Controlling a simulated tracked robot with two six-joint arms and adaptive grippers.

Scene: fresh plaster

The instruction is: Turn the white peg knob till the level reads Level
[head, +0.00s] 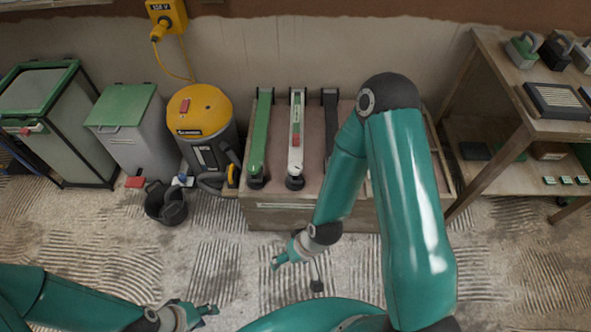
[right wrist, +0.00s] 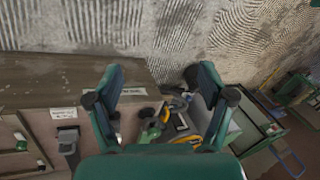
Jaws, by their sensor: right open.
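The white bar (head: 296,140) lies on the bench between a green bar (head: 260,140) and a dark bar (head: 330,125), with a red block and a small green patch on it. A dark round knob (head: 295,183) is at its near end. I cannot read any level wording. My right gripper (head: 280,259) is open and empty, in front of the bench and apart from the knob. In the right wrist view its two fingers (right wrist: 160,76) are spread, and the white bar cannot be made out. My left gripper (head: 206,311) is low in the head view, away from the bench; its jaw opening is unclear.
A yellow-topped vacuum (head: 203,130), a dark bucket (head: 165,203) and green-lidded bins (head: 125,107) stand left of the bench. A wooden shelf table (head: 490,80) with tools stands right. My right arm hides the bench's right part. Ridged floor lies in front.

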